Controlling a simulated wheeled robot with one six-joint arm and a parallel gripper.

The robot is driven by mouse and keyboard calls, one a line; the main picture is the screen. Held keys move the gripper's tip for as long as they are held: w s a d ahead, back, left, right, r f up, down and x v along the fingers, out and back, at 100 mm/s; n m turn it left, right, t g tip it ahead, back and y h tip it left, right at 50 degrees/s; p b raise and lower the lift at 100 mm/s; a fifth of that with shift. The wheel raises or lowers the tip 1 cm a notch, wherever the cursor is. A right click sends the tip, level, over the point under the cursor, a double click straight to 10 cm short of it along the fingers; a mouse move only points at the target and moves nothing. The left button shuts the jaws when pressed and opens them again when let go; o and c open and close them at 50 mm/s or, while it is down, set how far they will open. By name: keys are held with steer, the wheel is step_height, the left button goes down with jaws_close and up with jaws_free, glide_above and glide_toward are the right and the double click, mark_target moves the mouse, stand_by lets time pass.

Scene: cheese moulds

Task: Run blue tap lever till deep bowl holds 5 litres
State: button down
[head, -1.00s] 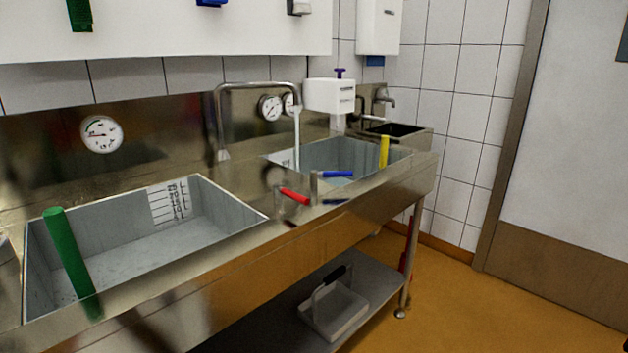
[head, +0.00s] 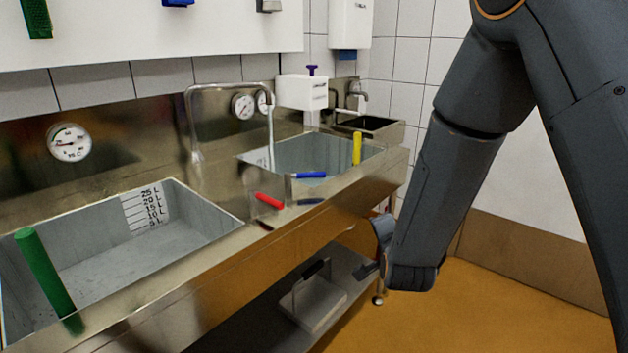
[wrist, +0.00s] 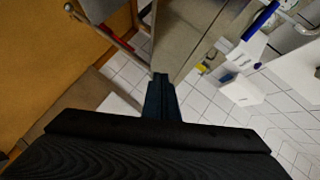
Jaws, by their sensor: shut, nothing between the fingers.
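The blue tap lever (head: 308,175) lies about level on a short metal post at the front rim of the right basin (head: 318,150). It also shows in the wrist view, at upper right (wrist: 262,20). A bent spout (head: 230,87) arches over the right basin; a thin pale vertical streak, seemingly water, hangs from its end. That basin's scale is mostly hidden, so I cannot read its level. The left basin (head: 215,222) has a litre scale (head: 145,207) and looks empty. My gripper (wrist: 160,85) is shut and empty, apart from the blue lever.
A red lever (head: 269,201) sits left of the blue one. A green rod (head: 48,280) leans in the left basin, a yellow one (head: 357,149) in the right basin. Dial gauges (head: 70,142) are on the backsplash. Orange floor is open at right.

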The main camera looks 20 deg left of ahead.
steer(key=s+a+r+m+t+y, duration=0.2)
steer(key=a, duration=0.6)
steer(key=m+t+y+p, duration=0.1)
steer(key=t+y+p, duration=0.1)
steer(key=t+y, duration=0.1)
glide_toward(314, 174)
steer(key=p+x, duration=0.1)
steer(key=x, duration=0.2)
steer(key=p+x, duration=0.2)
steer(key=shift+w+a+f, duration=0.1)
steer(key=shift+w+a, duration=0.2)
steer(key=shift+w+a+b, duration=0.1)
steer(key=shift+w+b, duration=0.6)
steer(key=shift+b, duration=0.2)
steer(key=shift+w+a+r, duration=0.1)
steer(key=shift+r, duration=0.3)
steer(key=w+d+b+v, duration=0.1)
steer(key=d+v, duration=0.1)
steer(key=v, duration=1.2)
steer(key=shift+s+d+f, duration=0.15)
steer(key=shift+s+f, duration=0.05)
